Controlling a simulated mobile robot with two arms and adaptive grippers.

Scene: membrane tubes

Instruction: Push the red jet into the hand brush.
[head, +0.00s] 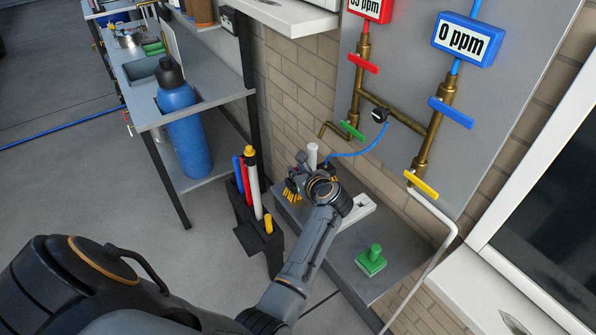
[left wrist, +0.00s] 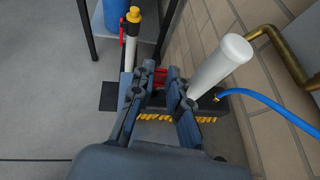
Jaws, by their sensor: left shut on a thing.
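My left gripper (head: 299,179) is over the left end of the grey ledge in the head view. In the left wrist view its fingers (left wrist: 160,80) are shut on a small red part, which looks like the red jet (left wrist: 160,74). The fingers hide most of it. The hand brush shows by its yellow bristles (head: 291,196), just below the gripper; they also show in the left wrist view (left wrist: 205,119). A white tube (left wrist: 219,66) stands up beside the right finger. I cannot tell whether the jet touches the brush or sits in it. My right gripper is out of view.
A black holder (head: 262,243) with upright poles stands left of the ledge (head: 392,238). A blue hose (head: 358,151) runs close behind the gripper to brass pipes on the wall. A green block (head: 371,260) sits on the ledge, with bare room around it.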

